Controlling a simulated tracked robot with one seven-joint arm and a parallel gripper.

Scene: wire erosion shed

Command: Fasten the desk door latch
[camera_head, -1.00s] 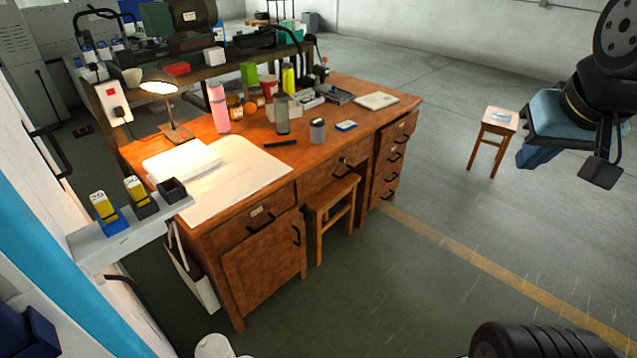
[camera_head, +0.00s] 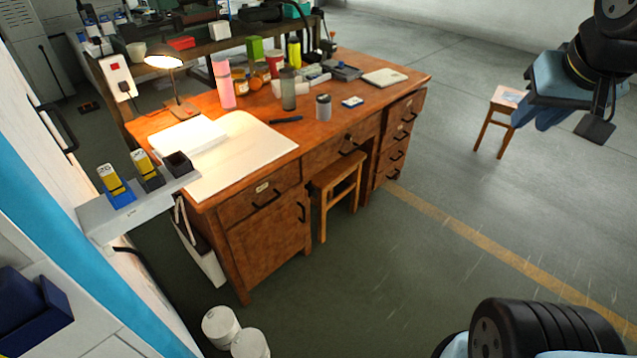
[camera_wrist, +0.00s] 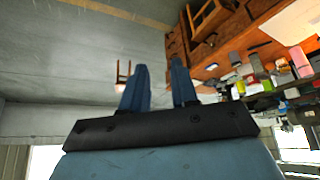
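The wooden desk (camera_head: 330,195) stands in the middle of the head view. Its cupboard door (camera_head: 262,240) is low in the left pedestal and looks closed, with a dark handle (camera_head: 301,212) near its right edge. I cannot make out a separate latch at this distance. In the wrist view the desk (camera_wrist: 270,35) shows at the upper right, apart from my gripper. My gripper (camera_wrist: 160,75) has its two blue fingers spread with nothing between them. It also shows at the right of the head view (camera_head: 527,117), well away from the desk door.
A wooden stool (camera_head: 338,180) is tucked under the desk, right of the door. White containers (camera_head: 222,326) stand on the floor at the lower left. A wall shelf (camera_head: 140,215) juts out left of the desk. Another stool (camera_head: 500,110) stands at right. The floor before the desk is open.

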